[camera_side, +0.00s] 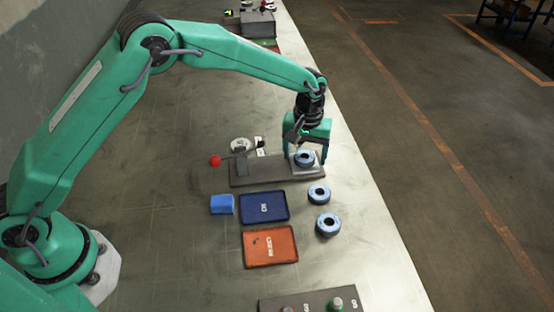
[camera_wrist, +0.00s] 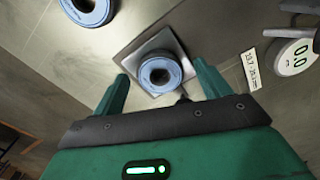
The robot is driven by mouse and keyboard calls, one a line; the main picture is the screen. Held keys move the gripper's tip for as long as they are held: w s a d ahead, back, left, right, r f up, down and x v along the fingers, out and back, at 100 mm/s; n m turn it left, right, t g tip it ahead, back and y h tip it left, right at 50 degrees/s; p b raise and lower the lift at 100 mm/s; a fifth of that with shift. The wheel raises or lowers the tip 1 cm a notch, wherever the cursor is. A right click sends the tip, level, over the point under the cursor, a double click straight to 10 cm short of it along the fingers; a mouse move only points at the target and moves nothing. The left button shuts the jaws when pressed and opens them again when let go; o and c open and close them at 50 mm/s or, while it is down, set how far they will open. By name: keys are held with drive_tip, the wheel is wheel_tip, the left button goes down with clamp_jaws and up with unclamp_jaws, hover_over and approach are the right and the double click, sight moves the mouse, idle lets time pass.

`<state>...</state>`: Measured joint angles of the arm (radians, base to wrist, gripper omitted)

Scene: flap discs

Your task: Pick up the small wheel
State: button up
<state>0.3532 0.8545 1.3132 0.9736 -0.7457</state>
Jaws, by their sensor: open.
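A blue ring-shaped wheel (camera_side: 305,158) with a dark centre hole lies flat on a square metal plate (camera_side: 318,169). It also shows in the wrist view (camera_wrist: 160,74), near the middle of the plate. My gripper (camera_side: 306,161) is open over this wheel, with one green finger on each side of it. In the wrist view the fingers (camera_wrist: 161,70) stand apart, with clear gaps to the wheel. Two more blue wheels lie on the bench, one nearer the plate (camera_side: 319,194) and one farther from it (camera_side: 328,225). Which wheel is smallest is hard to tell.
A blue tray (camera_side: 264,206) and an orange tray (camera_side: 270,246) lie left of the loose wheels. A blue block (camera_side: 222,204) sits beside the blue tray. A red ball (camera_side: 215,160) is left of the grey base (camera_side: 262,181). A round dial (camera_wrist: 292,57) reads 0.0.

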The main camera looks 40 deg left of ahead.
idle(0.4)
drive_tip(key=c, duration=1.1)
drive_tip(key=shift+r, duration=0.1)
drive_tip(key=shift+r, duration=0.4)
wheel_tip(320, 180, up, 3)
drive_tip(key=shift+r, duration=0.1)
drive_tip(key=s+d+r, duration=0.7)
drive_tip(key=s, duration=0.2)
drive_tip(key=shift+d, duration=0.2)
drive_tip(key=shift+s+f, duration=0.1)
drive_tip(key=shift+s, duration=0.05)
